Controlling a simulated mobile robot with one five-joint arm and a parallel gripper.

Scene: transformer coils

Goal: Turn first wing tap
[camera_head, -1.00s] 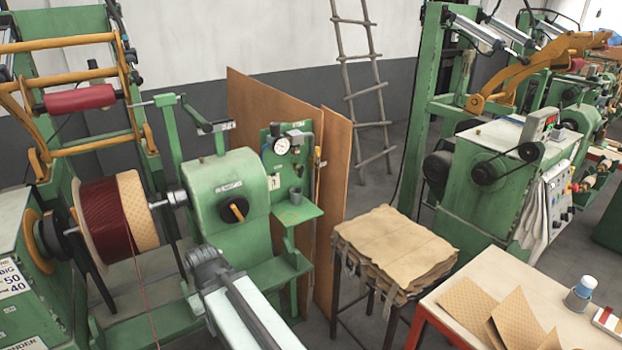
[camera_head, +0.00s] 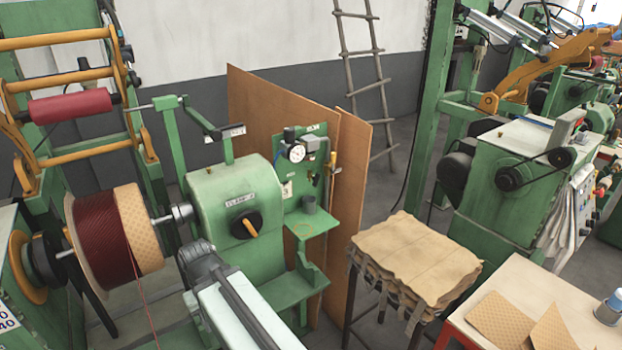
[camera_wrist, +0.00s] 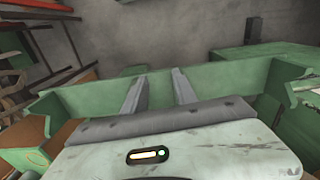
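A black round knob with an orange wing-like handle (camera_head: 246,225) is on the front of the green machine housing (camera_head: 215,195) in the head view. I cannot tell if this is the wing tap. A green panel (camera_head: 305,200) to its right carries a round gauge (camera_head: 296,153) and small fittings, too small to make out. My arm reaches in from the bottom of the head view, below the knob; its fingers cannot be made out there. In the wrist view, my gripper (camera_wrist: 158,88) has its two grey fingers apart with nothing between them, in front of a green ledge (camera_wrist: 225,85).
A spool of dark red wire (camera_head: 100,235) is on the left. A stool with stacked brown sheets (camera_head: 415,260) and a pale table (camera_head: 520,275) stand on the right. Brown boards (camera_head: 255,110) lean behind the panel. Grey floor shows between stool and right machine.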

